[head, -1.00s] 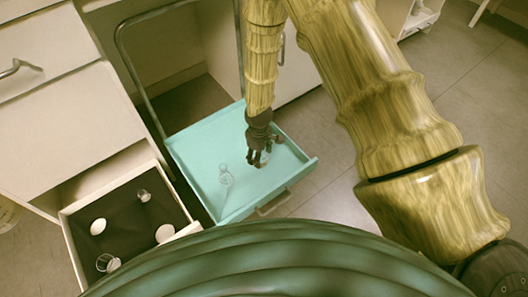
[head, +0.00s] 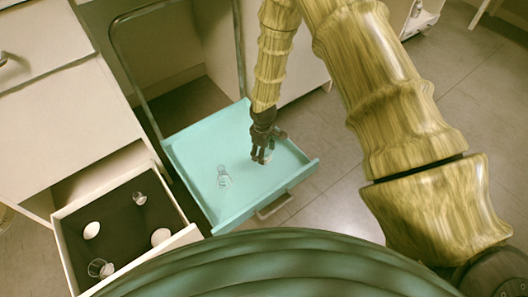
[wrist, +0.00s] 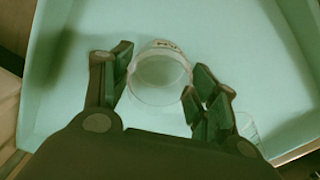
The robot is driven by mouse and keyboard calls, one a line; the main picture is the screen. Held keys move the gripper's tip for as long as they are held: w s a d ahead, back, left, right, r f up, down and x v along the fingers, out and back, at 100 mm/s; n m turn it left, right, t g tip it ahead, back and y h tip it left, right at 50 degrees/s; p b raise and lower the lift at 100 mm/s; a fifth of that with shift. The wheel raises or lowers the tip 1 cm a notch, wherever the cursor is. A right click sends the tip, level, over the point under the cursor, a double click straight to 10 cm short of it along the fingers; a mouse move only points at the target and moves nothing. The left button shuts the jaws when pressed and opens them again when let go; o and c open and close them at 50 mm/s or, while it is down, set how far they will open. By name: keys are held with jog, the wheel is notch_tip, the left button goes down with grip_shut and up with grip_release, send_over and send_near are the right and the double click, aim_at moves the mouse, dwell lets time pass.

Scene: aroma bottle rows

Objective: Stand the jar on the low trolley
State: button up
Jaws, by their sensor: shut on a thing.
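My gripper (head: 262,151) points down over the right part of the low teal trolley (head: 195,150). It is shut on a clear glass jar (wrist: 160,70), whose round rim and some dark lettering show between the fingers in the wrist view. In the head view the jar (head: 269,155) is small and partly hidden by the fingers. It is over or on the trolley's top; I cannot tell whether its base touches. The trolley's top also fills most of the wrist view (wrist: 85,30).
Another clear glass vessel (head: 223,177) is on the trolley, left of my gripper. An open drawer (head: 68,225) at lower left holds white round items and clear glassware. The trolley has a raised rim and a tall rail (head: 117,60). Bare trolley surface lies around the jar.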

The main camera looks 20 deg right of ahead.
jog(key=shift+f, duration=0.1)
jog(key=o, duration=1.1)
jog(key=shift+c, duration=0.2)
notch_tip(320, 180, up, 12)
jog(key=p, duration=0.5)
